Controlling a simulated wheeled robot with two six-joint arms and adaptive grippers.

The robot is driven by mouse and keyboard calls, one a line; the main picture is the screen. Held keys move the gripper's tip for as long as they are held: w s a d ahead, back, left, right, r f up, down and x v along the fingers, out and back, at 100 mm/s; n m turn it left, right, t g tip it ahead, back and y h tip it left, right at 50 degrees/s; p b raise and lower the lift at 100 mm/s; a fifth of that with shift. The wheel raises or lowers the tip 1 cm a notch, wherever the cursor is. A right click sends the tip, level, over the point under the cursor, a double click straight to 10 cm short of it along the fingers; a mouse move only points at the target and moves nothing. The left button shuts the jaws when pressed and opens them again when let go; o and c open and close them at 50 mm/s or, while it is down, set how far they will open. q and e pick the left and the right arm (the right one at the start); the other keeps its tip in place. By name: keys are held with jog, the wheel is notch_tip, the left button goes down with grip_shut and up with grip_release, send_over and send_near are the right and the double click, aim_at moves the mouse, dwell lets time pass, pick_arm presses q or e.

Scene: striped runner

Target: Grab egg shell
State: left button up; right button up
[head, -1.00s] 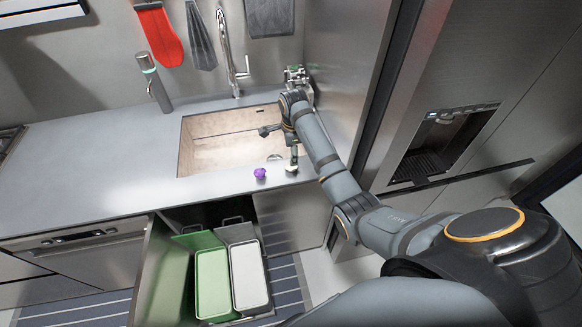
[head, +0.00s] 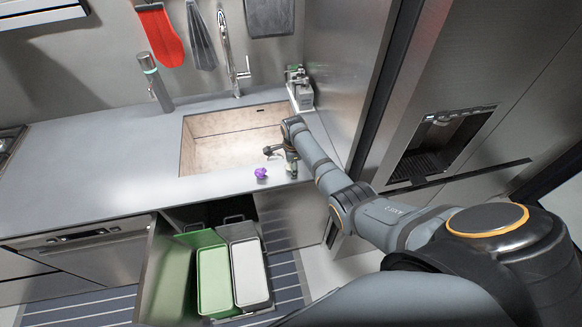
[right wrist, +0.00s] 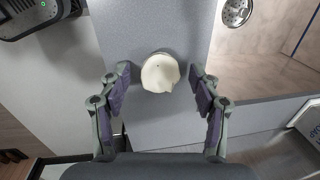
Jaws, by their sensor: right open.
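The egg shell (right wrist: 160,72) is a small off-white rounded piece with a dark speck. In the right wrist view it lies on the grey counter strip beside the sink. My right gripper (right wrist: 160,78) is open, with one finger on each side of the shell and a visible gap on both sides. In the head view my right gripper (head: 281,161) is over the sink's front right edge, and the shell is hidden or too small to make out there. My left gripper is not in view.
Below, an open drawer holds a green bin (head: 213,280) and a white bin (head: 250,275). The left counter (head: 90,165) is clear.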

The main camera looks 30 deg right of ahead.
jog(key=shift+r, duration=0.1)
jog(key=c, duration=0.9)
jog(key=shift+o, duration=0.2)
jog(key=shift+r, duration=0.1)
jog(key=shift+r, duration=0.25)
notch_tip(320, 180, up, 3)
jog(key=shift+s+f, duration=0.15)
jog(key=s+a+r+b, duration=0.2)
jog(key=s+a+r, duration=0.2)
jog(key=s+r, duration=0.5)
jog(key=s, duration=0.4)
jog(key=shift+s+r, duration=0.15)
jog(key=shift+r, duration=0.15)
jog(key=shift+a, duration=0.1)
